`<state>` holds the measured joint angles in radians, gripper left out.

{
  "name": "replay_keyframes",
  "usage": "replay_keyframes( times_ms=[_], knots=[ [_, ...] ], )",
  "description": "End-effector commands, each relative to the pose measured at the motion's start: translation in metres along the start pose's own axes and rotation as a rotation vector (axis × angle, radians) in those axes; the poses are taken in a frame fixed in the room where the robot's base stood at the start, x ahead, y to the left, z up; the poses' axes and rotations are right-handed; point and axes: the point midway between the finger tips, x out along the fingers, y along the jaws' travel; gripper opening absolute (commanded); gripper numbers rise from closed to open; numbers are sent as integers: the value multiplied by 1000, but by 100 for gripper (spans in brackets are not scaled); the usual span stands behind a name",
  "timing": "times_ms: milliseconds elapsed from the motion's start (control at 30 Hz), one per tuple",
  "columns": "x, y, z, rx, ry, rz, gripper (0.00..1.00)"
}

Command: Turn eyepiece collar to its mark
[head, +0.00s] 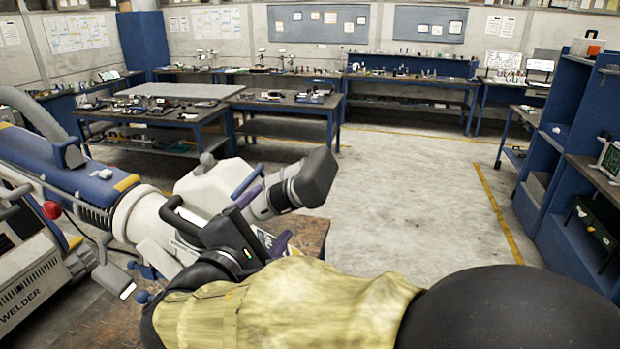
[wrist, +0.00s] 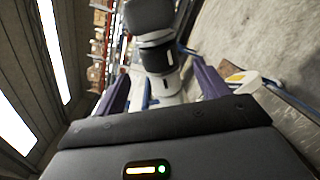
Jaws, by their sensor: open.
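The eyepiece sticks out from the white microscope head (head: 207,185) and ends in a dark cup (head: 315,178), seen also at the top of the wrist view (wrist: 150,15). A dark ringed band, which looks like the collar (head: 280,197), sits behind the cup; it also shows in the wrist view (wrist: 158,57). My gripper (head: 268,218) is open, with purple fingers, close to the tube on its near side. In the wrist view the tube lies in line with the gap between the fingers (wrist: 160,75). I cannot tell any contact. No collar mark can be made out.
A blue and white machine body (head: 90,185) and a welder (head: 35,285) stand at the left. A brown tabletop (head: 312,236) lies under the eyepiece. Workbenches (head: 290,98) stand behind, and blue shelving (head: 570,200) at the right. The floor (head: 410,200) between is clear.

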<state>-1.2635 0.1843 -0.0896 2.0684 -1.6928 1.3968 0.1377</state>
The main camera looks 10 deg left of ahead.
Motion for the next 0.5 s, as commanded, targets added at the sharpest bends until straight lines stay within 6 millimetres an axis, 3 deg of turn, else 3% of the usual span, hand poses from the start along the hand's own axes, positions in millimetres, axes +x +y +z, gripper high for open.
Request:
replay_keyframes(
  times_ms=[300, 500],
  knots=[
    [56, 2, 2, -4, -2, -2, 73],
    [74, 1, 0, -1, 0, 0, 73]
  ],
)
